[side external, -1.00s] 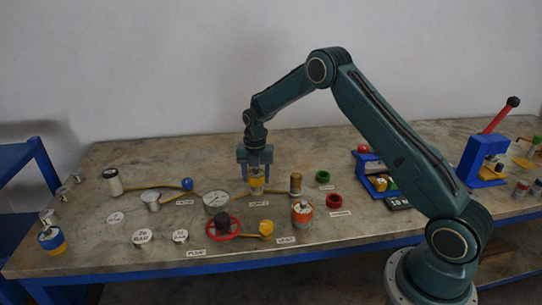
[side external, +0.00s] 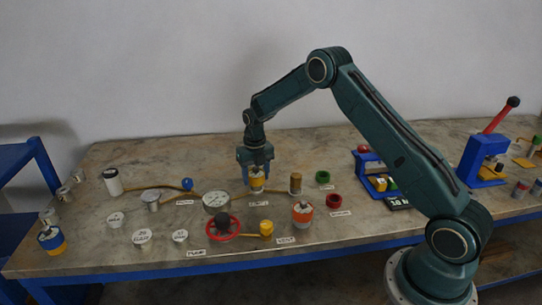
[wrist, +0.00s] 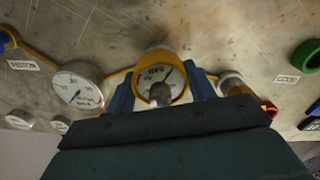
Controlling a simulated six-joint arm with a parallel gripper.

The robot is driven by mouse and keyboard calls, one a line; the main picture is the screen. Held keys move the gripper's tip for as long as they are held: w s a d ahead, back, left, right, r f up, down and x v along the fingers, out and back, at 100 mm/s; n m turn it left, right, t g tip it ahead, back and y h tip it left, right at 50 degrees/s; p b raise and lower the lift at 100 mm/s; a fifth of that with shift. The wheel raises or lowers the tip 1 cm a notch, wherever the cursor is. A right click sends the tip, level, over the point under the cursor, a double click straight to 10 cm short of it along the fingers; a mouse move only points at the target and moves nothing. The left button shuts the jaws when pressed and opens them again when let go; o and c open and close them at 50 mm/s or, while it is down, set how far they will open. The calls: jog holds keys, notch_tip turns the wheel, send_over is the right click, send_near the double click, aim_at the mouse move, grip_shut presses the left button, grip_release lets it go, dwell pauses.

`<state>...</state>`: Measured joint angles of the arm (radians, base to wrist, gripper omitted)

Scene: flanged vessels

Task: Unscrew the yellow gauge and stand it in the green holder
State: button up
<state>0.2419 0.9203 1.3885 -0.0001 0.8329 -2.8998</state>
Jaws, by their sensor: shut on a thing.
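The yellow gauge (side external: 257,184) stands upright at the middle of the bench, at the pipework. In the wrist view its white dial with a yellow rim (wrist: 150,72) faces up toward the camera. My gripper (side external: 256,174) is above it, pointing down, with its blue fingers shut on either side of the gauge. In the wrist view the gripper (wrist: 163,90) has a finger at each side of the dial. The lower end of the gauge is hard to make out. The green holder (side external: 322,177), a ring, lies to the right; it also shows in the wrist view (wrist: 306,55).
A red ring (side external: 334,201) lies in front of the green one. A brass cylinder (side external: 296,183) stands between gauge and rings. A white-dial gauge (side external: 215,201), a red handwheel (side external: 222,227) and an orange vessel (side external: 302,214) stand nearby. A blue rack (side external: 376,183) is further right.

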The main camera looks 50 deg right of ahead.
jog(key=shift+r, duration=0.25)
jog(key=shift+r, duration=0.7)
jog(key=shift+r, duration=0.5)
jog(key=shift+r, duration=1.9)
jog(key=s+d+m, duration=0.9)
jog(key=s+d, duration=0.5)
jog(key=d, duration=0.5)
jog(key=shift+s+f, duration=0.25)
jog(key=shift+s, duration=0.15)
jog(key=shift+f, duration=0.15)
